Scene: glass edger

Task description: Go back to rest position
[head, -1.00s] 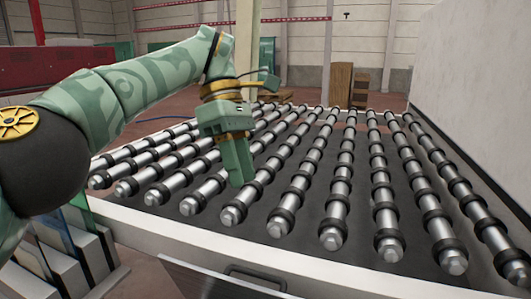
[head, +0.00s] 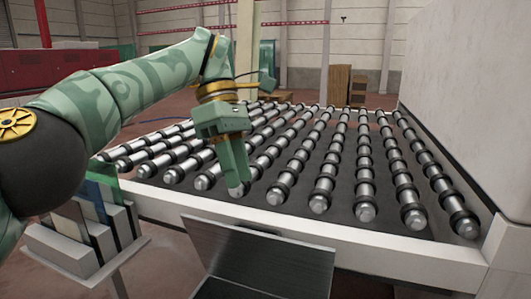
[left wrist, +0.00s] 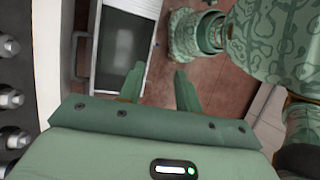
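My left gripper (head: 236,170), green with a gold collar, points down in front of the roller conveyor's near edge in the head view. In the left wrist view, the fingers of my left gripper (left wrist: 157,86) stand apart with nothing between them. The left arm is bent and reaches forward from the left side. My right gripper is in neither view.
The roller conveyor (head: 300,223) with its white frame fills the middle. A dark metal tray (head: 262,262) juts out at its front. A rack (head: 75,245) holding glass panes stands front left. A big white housing (head: 475,100) rises at right. Red floor shows bottom left.

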